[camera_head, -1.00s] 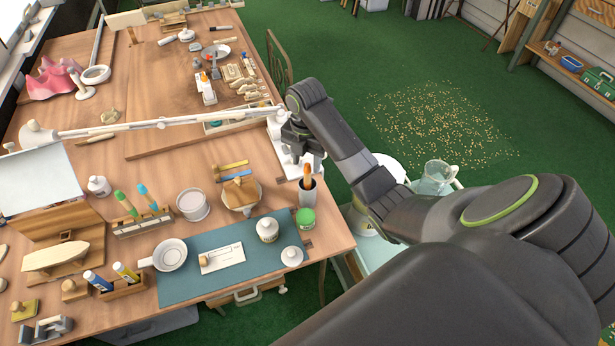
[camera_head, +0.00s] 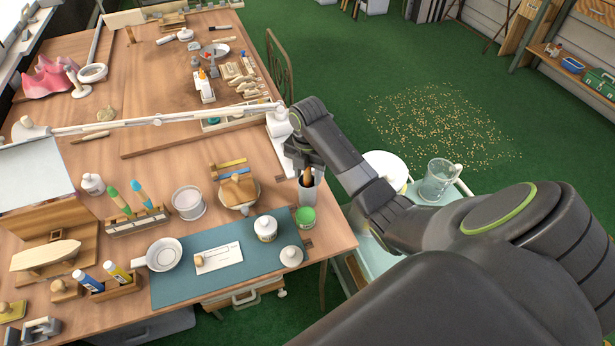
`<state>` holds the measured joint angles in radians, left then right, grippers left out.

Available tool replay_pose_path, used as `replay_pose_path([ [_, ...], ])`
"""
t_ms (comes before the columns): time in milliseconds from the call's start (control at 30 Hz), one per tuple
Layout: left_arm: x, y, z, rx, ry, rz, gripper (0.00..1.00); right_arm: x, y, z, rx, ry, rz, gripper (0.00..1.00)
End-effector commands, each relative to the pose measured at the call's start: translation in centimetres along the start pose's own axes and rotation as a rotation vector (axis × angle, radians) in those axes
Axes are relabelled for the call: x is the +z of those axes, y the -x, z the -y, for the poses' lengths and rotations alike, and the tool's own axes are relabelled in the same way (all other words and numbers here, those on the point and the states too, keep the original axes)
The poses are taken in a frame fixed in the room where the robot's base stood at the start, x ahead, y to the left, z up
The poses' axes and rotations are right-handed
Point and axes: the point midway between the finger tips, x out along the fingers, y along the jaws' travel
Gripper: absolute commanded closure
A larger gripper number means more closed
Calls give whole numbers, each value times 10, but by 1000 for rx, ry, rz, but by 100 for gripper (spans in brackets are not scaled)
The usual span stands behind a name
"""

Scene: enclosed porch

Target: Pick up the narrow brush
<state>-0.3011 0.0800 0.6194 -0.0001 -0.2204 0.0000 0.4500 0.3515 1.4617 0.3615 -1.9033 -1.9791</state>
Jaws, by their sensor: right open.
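A grey cup (camera_head: 308,195) stands near the right edge of the workbench. A brush-like item with a brown, pointed top (camera_head: 307,176) stands upright in it, and I take it to be the narrow brush; its lower part is hidden in the cup. My right gripper (camera_head: 305,168) is open and points down right above the cup, with its fingers close around or beside the top of the brush. I cannot tell whether they touch it. My left gripper is not in view.
A white lamp base (camera_head: 280,122) with a long arm stands just behind the gripper. A trolley with a glass jug (camera_head: 437,180) stands to the right.

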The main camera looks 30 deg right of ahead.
Motion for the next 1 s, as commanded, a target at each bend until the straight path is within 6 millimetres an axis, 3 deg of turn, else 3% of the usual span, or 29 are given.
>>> replay_pose_path([
  [67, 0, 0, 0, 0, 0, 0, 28, 0, 0, 0, 0, 0, 0, 58],
  [400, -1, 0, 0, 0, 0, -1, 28, 0, 0, 0, 0, 0, 0, 100],
  [767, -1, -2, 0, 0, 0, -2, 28, 0, 8, 0, 1, 0, 1, 100],
  [867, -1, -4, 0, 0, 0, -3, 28, 1, 24, -1, 3, 1, 4, 100],
  [1000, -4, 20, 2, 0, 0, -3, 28, 1, 62, 0, 1, 0, 3, 100],
])
